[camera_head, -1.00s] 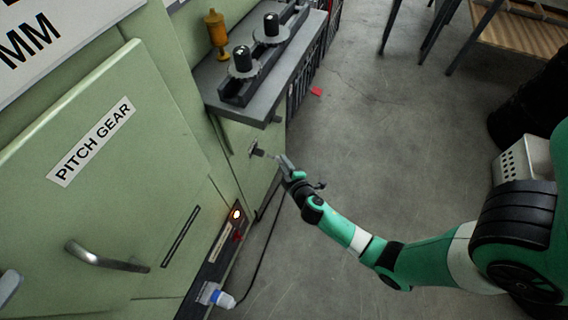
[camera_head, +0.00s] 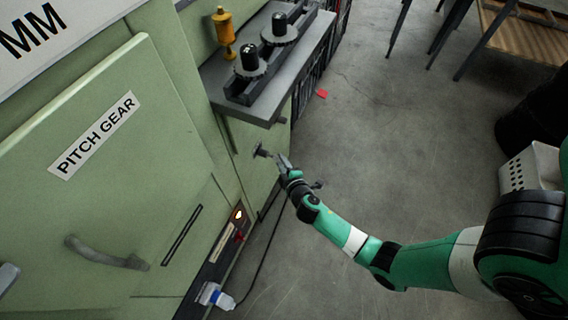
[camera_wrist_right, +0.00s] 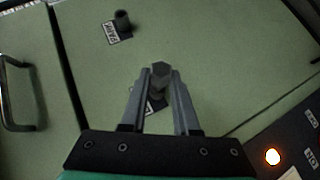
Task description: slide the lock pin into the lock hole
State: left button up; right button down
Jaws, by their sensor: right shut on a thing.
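My right gripper (camera_head: 282,160) is at the front panel of the green machine, below the grey shelf. In the right wrist view its fingers (camera_wrist_right: 160,80) are closed around a dark, hex-ended piece, which appears to be the lock pin (camera_wrist_right: 160,68). In the head view a dark piece (camera_head: 263,151) shows at the panel just beyond the fingertips. A label (camera_wrist_right: 152,106) on the panel is partly hidden behind the fingers. I cannot make out the lock hole, nor whether the pin is inside it.
A dark round stub (camera_wrist_right: 122,20) with a label sticks out of the panel. The grey shelf (camera_head: 250,108) carries black knobs above the right arm. A door handle (camera_head: 105,256) and lit indicator (camera_head: 238,214) are to the left. Open floor lies right.

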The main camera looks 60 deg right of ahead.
jog(key=shift+w+b, duration=0.5)
jog(key=shift+w, duration=0.7)
jog(key=c, duration=0.6)
grip_release()
jog(key=p+v, duration=0.4)
jog(key=v, duration=0.7)
jog(key=shift+s+a+r+p, duration=0.15)
jog(key=shift+s+a+p, duration=0.05)
jog(key=shift+p, duration=0.15)
